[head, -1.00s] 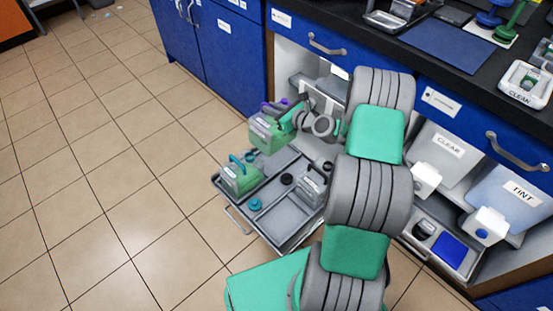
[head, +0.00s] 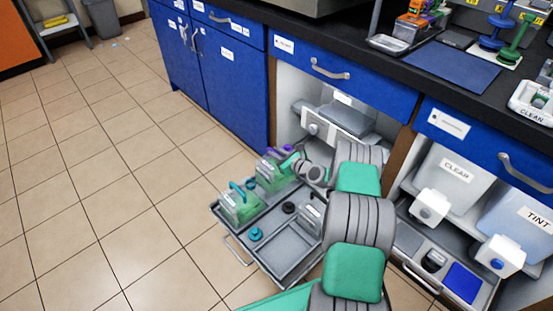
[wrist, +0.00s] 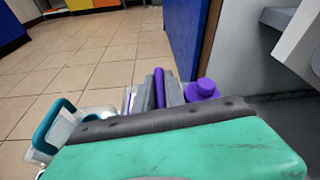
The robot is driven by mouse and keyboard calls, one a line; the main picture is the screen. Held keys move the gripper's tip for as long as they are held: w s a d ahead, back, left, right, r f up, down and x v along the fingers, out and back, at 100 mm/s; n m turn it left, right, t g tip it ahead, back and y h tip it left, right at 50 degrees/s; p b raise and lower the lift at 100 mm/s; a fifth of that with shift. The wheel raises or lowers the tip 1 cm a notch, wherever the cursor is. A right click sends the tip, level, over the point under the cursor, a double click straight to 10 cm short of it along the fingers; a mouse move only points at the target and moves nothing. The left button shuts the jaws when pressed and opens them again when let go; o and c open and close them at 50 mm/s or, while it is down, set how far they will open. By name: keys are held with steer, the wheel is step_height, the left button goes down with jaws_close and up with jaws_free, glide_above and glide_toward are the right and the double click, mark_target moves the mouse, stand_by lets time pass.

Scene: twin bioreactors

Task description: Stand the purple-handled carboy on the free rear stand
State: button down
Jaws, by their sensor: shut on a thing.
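The purple-handled carboy (head: 268,176), with green liquid inside, is upright at the rear left of the pulled-out tray (head: 262,258), behind the teal-handled carboy (head: 238,208). My gripper (head: 288,163) is shut on its purple handle; in the wrist view the grey fingers (wrist: 148,92) close around the purple handle (wrist: 160,88). Its purple cap (wrist: 205,89) shows just to the right. The carboy's base and the rear stand are hidden, so I cannot tell whether it touches the stand.
A grey-handled carboy (head: 310,216) stands at the tray's right. A dark cap (head: 289,207) and a teal cap (head: 256,234) lie on the tray. The cabinet opening with its wooden side (head: 397,160) is close on the right.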

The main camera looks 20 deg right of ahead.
mark_target(276, 162)
step_height(276, 162, down, 4)
steer(key=shift+w+f+b, duration=0.15)
steer(key=shift+f+b, duration=0.1)
steer(key=shift+b, duration=0.7)
steer(key=c, duration=1.8)
jaws_free()
steer(key=shift+s+f, duration=0.25)
steer(key=shift+f, duration=0.15)
steer(key=shift+o, duration=2)
steer(key=shift+r, duration=0.1)
steer(key=shift+w, duration=0.1)
steer(key=shift+r, duration=0.1)
